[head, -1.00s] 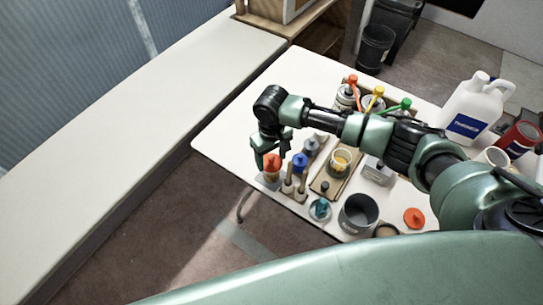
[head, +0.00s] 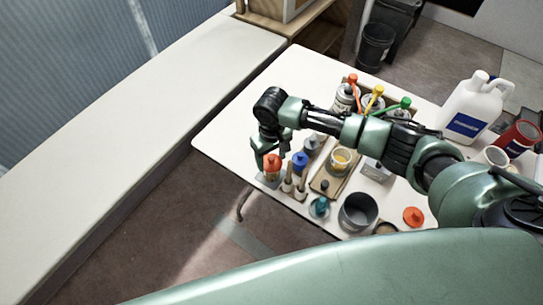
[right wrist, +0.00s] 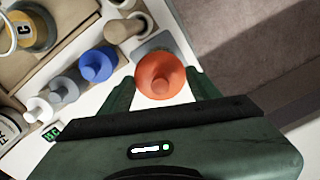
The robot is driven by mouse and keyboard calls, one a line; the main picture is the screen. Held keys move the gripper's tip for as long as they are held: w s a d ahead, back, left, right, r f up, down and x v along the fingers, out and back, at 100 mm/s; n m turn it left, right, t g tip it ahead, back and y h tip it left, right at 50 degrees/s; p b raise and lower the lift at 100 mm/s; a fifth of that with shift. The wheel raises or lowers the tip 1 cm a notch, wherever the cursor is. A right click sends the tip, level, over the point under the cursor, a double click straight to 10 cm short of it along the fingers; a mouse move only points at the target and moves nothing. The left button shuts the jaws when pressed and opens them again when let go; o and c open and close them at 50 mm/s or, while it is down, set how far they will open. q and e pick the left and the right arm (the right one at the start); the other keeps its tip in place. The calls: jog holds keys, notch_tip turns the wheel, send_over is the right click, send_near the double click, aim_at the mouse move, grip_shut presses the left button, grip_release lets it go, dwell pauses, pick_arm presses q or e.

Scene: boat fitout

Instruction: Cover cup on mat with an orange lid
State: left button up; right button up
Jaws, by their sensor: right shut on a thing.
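An orange lid with a raised knob (head: 271,162) stands on a grey base at the table's left front corner. My right gripper (head: 270,158) is around it, shut on it; in the right wrist view the orange lid (right wrist: 160,75) sits between the two fingers. A pale cup with yellow inside (head: 341,159) stands uncovered on a brown mat (head: 322,185), right of the gripper. Another orange lid (head: 413,216) lies flat near the front right of the table. My left gripper is not in view.
A blue-topped piece (head: 300,160) and a grey-topped piece (head: 312,146) stand close beside the held lid. A dark grey pot (head: 358,213) stands at the front edge. A white jug (head: 472,107) and a red can (head: 519,136) are at the right. The table's back left is clear.

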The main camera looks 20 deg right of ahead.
aim_at(271, 158)
dwell(0.8)
jog(key=shift+f, duration=0.1)
jog(key=o, duration=1.4)
jog(key=shift+o, duration=1.4)
jog(key=shift+p, duration=0.3)
jog(key=shift+r+p, duration=2.55)
jog(key=shift+p, duration=0.25)
